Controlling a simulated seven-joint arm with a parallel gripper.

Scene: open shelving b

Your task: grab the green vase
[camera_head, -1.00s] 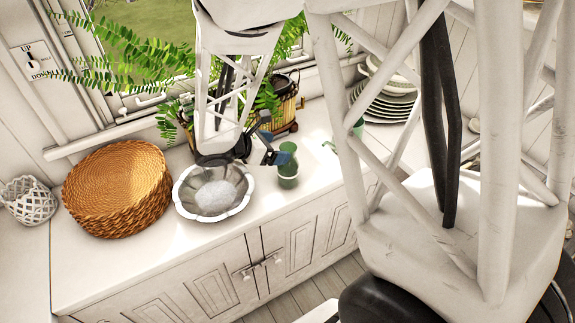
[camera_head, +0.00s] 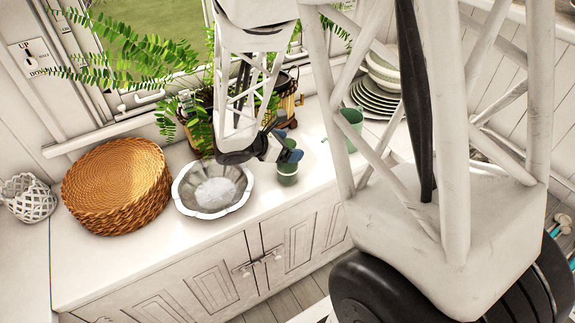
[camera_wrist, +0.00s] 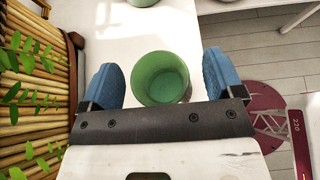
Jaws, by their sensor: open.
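The green vase (camera_head: 287,174) stands upright on the white counter, right of the metal bowl. In the wrist view, the vase (camera_wrist: 161,76) is seen from above, its round mouth between my two blue fingers. My gripper (camera_head: 286,147) is open at the vase's top, partly hiding its rim in the head view. In the wrist view, my gripper (camera_wrist: 160,80) has one finger on each side of the vase, with a visible gap on both sides. It holds nothing.
A fluted metal bowl (camera_head: 236,207) and a wicker stack (camera_head: 118,185) stand to the left. A fern in a bamboo planter (camera_wrist: 38,100) is close beside my gripper. Another green vessel (camera_head: 350,128) and stacked plates (camera_head: 375,98) are right. The counter's front edge is near.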

